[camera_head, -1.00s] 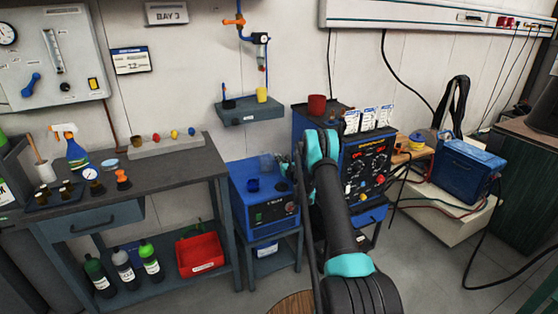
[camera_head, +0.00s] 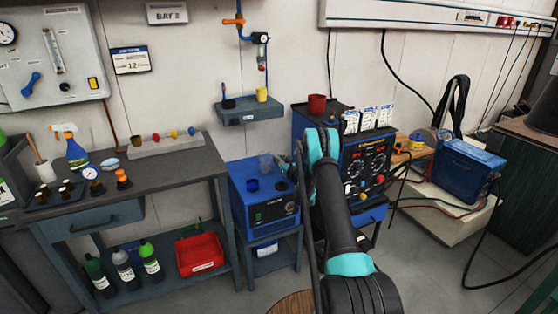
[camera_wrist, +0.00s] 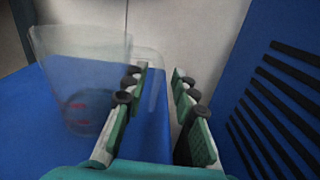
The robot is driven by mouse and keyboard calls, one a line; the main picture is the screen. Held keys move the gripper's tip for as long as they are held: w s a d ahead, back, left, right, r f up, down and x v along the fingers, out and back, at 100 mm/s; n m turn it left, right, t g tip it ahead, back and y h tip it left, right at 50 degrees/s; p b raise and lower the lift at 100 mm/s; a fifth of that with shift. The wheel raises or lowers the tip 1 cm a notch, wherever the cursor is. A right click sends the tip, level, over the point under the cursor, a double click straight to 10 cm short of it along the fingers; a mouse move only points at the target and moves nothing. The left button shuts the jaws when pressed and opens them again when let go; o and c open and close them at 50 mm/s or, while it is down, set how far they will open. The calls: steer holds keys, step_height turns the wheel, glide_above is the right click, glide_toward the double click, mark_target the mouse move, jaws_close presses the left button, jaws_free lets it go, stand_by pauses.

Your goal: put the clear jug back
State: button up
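The clear jug (camera_head: 266,163) is see-through and faint. It stands upright at the back of the top of a blue machine (camera_head: 262,213). In the wrist view the jug (camera_wrist: 82,85) is at the left, with its handle on the right side, toward my gripper (camera_wrist: 160,80). The gripper is open, with a clear gap between its two fingers. The left finger overlaps the handle in the picture; I cannot tell whether they touch. In the head view my arm hides most of the gripper, right of the jug.
A larger blue welding unit (camera_head: 366,165) with a red mug (camera_head: 317,104) stands close on the right. A wall shelf (camera_head: 250,114) holds a yellow cup (camera_head: 262,95). The workbench (camera_head: 130,180) is on the left.

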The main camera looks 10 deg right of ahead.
steer(key=v, duration=1.1)
steer(key=shift+r, duration=0.1)
steer(key=s+d+r+m+h, duration=0.3)
steer(key=r+m, duration=0.3)
steer(key=r, duration=0.1)
steer(key=s+d+r+m+h, duration=0.2)
steer(key=d+r+m+h, duration=0.1)
steer(key=r+m, duration=0.25)
steer(key=s+d+r+m+h, duration=0.2)
steer(key=s+r+m+h, duration=0.1)
steer(key=r+m, duration=0.35)
steer(key=s+d+r+m+g+h, duration=0.2)
steer(key=s+r+m+g, duration=0.1)
steer(key=s+m, duration=0.4)
steer(key=s+a+f+m+g+y, duration=0.1)
steer(key=s+a+f+m+g, duration=0.2)
steer(key=s, duration=1.1)
steer(key=s+a+f+m+g+y, duration=0.2)
steer(key=s+m, duration=0.4)
steer(key=s, duration=0.8)
steer(key=s+a+f+m+g+y, duration=0.2)
steer(key=s+a+f+m+g, duration=0.3)
steer(key=s, duration=0.9)
steer(key=shift+s+a+f, duration=0.15)
steer(key=shift+s+f, duration=0.05)
steer(key=shift+f, duration=0.6)
